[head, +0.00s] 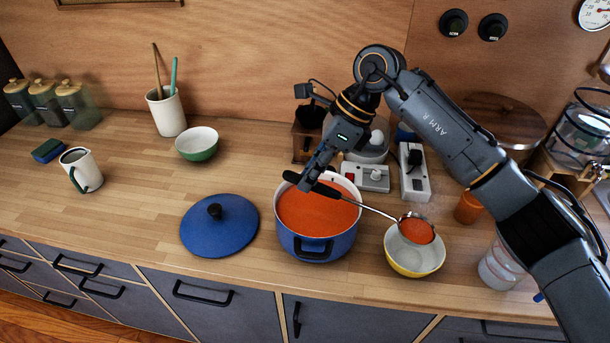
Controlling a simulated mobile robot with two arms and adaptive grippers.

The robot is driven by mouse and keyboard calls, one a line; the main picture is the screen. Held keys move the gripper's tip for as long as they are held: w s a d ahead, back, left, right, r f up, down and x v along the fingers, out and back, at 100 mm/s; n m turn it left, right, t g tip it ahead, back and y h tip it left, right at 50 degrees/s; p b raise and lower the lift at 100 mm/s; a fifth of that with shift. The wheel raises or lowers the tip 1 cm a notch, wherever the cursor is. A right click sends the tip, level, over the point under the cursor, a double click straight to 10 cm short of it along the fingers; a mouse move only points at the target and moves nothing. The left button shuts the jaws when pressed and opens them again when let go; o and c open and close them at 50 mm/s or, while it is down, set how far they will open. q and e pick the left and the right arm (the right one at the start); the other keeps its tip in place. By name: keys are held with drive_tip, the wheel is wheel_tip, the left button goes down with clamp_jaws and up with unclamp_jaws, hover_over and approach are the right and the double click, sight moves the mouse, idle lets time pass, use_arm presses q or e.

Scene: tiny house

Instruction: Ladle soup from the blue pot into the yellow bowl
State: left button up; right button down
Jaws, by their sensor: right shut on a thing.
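The blue pot (318,247) stands open on the counter, with orange-red soup inside. Its blue lid (218,226) lies on the counter to its left. The yellow bowl (414,259), pale inside, stands to the right of the pot. My right gripper (310,181) is above the pot, shut on the black handle of the ladle (363,205). The ladle's head, filled with red soup (417,231), is over the bowl. The front of the bowl's inside looks pale; the part under the ladle is hidden. My left gripper is not in view.
A green bowl (197,144), a utensil crock (166,112) and a white mug (81,170) stand to the left. An orange cup (468,207) and a clear container (500,268) stand right of the bowl. The left counter is mostly free.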

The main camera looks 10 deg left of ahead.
drive_tip(key=shift+d+r+y+p, duration=0.7)
drive_tip(key=shift+d+r+y, duration=1.9)
drive_tip(key=shift+d+r, duration=1.6)
drive_tip(key=d+r+n+g+y+b, duration=0.1)
drive_tip(key=d+r+y+b, duration=0.1)
drive_tip(key=d+y+b, duration=0.2)
drive_tip(key=d+r+n+g+y+b, duration=0.1)
drive_tip(key=d+y+b, duration=0.4)
drive_tip(key=d+b, duration=0.6)
drive_tip(key=w+d+r, duration=0.1)
drive_tip(key=d, duration=0.4)
drive_tip(key=shift+d, duration=0.15)
drive_tip(key=shift+r, duration=0.2)
idle(1.3)
